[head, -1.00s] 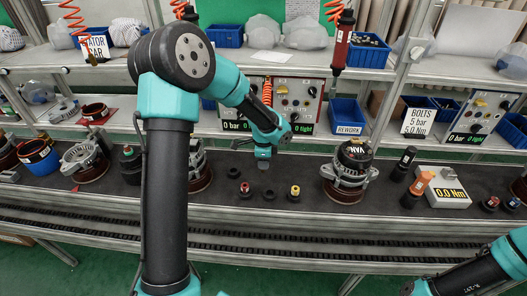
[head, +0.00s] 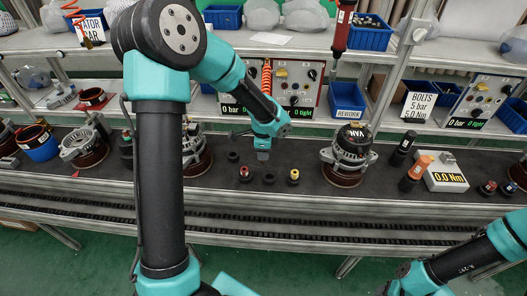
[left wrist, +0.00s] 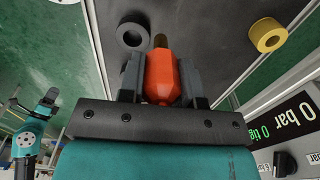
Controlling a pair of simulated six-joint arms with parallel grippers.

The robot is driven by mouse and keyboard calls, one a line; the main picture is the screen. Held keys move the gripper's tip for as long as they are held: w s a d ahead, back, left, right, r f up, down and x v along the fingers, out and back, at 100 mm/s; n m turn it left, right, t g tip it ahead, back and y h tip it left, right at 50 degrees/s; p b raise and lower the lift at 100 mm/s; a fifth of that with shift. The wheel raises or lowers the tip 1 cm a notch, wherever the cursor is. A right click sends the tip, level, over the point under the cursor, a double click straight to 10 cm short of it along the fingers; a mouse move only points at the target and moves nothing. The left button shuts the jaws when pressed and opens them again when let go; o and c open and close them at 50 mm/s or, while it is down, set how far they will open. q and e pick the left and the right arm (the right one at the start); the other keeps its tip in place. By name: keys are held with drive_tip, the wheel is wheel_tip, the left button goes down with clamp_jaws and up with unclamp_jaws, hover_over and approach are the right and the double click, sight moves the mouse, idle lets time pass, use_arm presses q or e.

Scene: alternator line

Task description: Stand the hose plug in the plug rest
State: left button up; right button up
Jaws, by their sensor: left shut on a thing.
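The hose plug (left wrist: 161,76) is orange with a brass tip and lies between the fingers of my left gripper (left wrist: 161,88) in the left wrist view. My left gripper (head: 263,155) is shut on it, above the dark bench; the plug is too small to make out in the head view. A black ring (left wrist: 131,36) lies just beyond the plug tip, to its left. Small black round pieces (head: 233,156) stand near the gripper in the head view. I cannot tell for sure which is the plug rest. My right gripper (head: 392,286) is partly cut off at the bottom edge.
A red-topped piece (head: 244,173) and a yellow-topped piece (head: 293,176) stand nearby. An alternator (head: 350,150) stands to the right and more parts to the left. The control panel (head: 290,95) is behind.

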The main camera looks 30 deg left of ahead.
use_arm(q)
drive_tip(key=shift+r, duration=2.5)
drive_tip(key=shift+c, duration=0.2)
drive_tip(key=shift+s, duration=0.1)
